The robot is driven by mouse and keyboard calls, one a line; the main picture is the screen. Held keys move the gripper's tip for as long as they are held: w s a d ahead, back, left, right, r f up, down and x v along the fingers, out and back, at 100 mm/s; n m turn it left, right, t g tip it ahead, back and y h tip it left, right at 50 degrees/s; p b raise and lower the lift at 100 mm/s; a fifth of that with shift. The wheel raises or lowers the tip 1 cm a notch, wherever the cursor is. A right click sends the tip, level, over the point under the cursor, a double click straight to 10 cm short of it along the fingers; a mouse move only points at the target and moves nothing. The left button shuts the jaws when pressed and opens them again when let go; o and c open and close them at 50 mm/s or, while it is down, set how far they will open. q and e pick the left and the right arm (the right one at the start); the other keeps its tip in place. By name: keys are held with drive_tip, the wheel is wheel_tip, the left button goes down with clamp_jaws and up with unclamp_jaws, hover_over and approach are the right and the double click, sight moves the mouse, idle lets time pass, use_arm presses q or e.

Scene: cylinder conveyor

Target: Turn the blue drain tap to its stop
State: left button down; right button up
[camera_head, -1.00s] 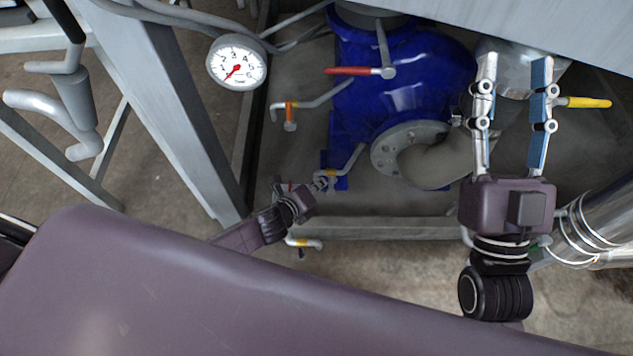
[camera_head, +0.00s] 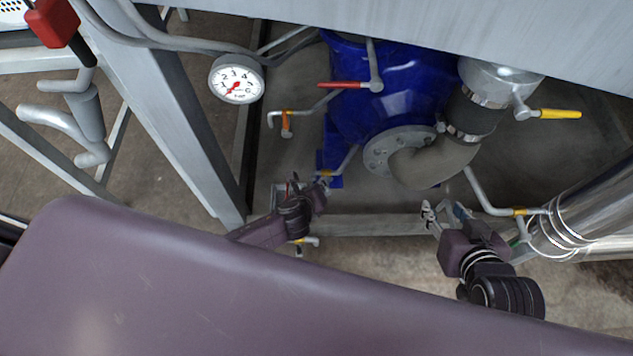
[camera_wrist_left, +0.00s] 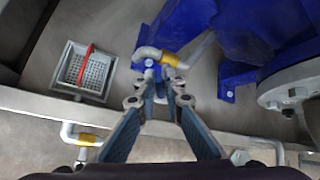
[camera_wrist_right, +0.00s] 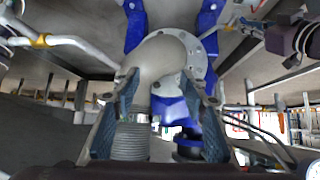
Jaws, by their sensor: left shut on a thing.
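The drain pipe (camera_wrist_left: 198,50) comes off the blue vessel's foot and ends in a bent spout with a yellow band (camera_wrist_left: 170,59). The blue drain tap (camera_wrist_left: 149,70) sits under this bend, mostly hidden by my fingertips. My left gripper (camera_wrist_left: 159,91) is shut on it, its fingers converging there. In the head view my left gripper (camera_head: 320,187) is small and dark beside the pipe end; the tap's angle cannot be told. My right gripper (camera_head: 443,211) is open and empty, in front of the grey elbow hose (camera_wrist_right: 163,58).
A square grated drain box (camera_wrist_left: 83,76) with a red bar lies left of the tap. A red lever (camera_head: 350,85), a yellow lever (camera_head: 560,114) and an orange-handled tap (camera_head: 286,124) stand nearby. A pressure gauge (camera_head: 237,80) hangs above left. A frame beam (camera_head: 385,225) runs in front.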

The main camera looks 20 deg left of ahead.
use_arm(q)
drive_tip(key=shift+w+d+r+m+g+y+p, duration=0.1)
drive_tip(key=shift+d+r+m+g+y+p, duration=0.25)
drive_tip(key=shift+d+y+p, duration=0.55)
drive_tip(key=shift+w+d+m+y+p, duration=0.15)
drive_tip(key=shift+m+y+p, duration=0.3)
drive_tip(key=shift+y+p, duration=0.2)
drive_tip(key=shift+w+d+m+g+y, duration=0.1)
drive_tip(key=shift+d+m+g+y, duration=0.25)
drive_tip(key=shift+y, duration=0.3)
use_arm(e)
drive_tip(key=s+d+f+g, duration=0.2)
drive_tip(key=s+g, duration=0.1)
drive_tip(key=s, duration=0.3)
drive_tip(key=s+d+f+g+h, duration=0.1)
drive_tip(key=s+d+f+g, duration=0.1)
drive_tip(key=s, duration=0.4)
drive_tip(key=shift+s+g+h, duration=0.15)
drive_tip(key=shift+g+h, duration=0.15)
drive_tip(key=shift+g, duration=0.2)
drive_tip(key=shift+f, duration=0.1)
use_arm(q)
drive_tip(key=c, duration=2)
unclamp_jaws()
drive_tip(key=shift+d+r, duration=0.1)
drive_tip(key=v, duration=1.2)
drive_tip(key=shift+d, duration=0.1)
